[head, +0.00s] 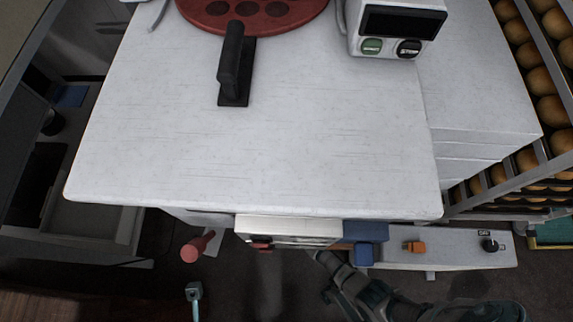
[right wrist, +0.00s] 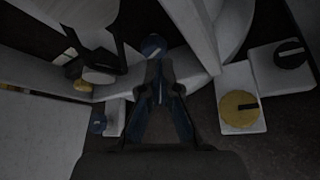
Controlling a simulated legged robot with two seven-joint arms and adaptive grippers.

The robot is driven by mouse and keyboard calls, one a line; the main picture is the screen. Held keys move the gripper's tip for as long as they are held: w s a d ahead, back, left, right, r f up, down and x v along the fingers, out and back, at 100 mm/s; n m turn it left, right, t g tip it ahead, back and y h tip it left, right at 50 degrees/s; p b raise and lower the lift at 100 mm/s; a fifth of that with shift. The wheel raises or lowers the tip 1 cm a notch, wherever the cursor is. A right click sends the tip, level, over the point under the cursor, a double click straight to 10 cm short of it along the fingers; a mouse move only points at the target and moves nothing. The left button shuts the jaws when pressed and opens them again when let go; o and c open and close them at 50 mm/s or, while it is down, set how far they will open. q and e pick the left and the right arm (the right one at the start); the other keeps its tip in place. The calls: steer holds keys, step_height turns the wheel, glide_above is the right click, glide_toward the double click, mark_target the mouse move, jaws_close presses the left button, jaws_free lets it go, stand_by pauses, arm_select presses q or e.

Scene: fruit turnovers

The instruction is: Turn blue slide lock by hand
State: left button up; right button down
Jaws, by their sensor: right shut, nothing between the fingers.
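A blue block-shaped part (head: 365,231) sits at the table's front edge in the head view, with a smaller blue piece (head: 363,255) just below it. In the right wrist view a round blue knob (right wrist: 153,45) with a pale stripe lies just beyond my fingertips; I cannot tell whether they touch it. Which blue part is the slide lock is unclear. My right gripper (head: 322,258) is below the front edge, left of the smaller blue piece. Its fingers (right wrist: 158,66) are shut and empty in the wrist view. My left gripper is not in view.
An orange knob (head: 415,246) and a black knob (head: 489,244) are on the pale panel (head: 455,257) to the right. A red knob (head: 192,250) sticks out at left. A bun rack (head: 505,177) stands at right.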

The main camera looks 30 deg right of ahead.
steer(key=shift+s+a, duration=0.2)
steer(key=shift+s, duration=0.2)
steer(key=shift+w+d+r+b, duration=0.15)
steer(key=shift+w+d, duration=0.15)
steer(key=shift+w, duration=0.7)
steer(key=shift+w+d+f+b, duration=0.1)
steer(key=shift+w+d, duration=0.25)
steer(key=shift+w, duration=0.7)
steer(key=shift+w+d+r+b, duration=0.15)
steer(key=shift+w+d, duration=0.15)
steer(key=shift+w, duration=0.7)
steer(key=shift+f, duration=0.1)
steer(key=shift+f, duration=0.15)
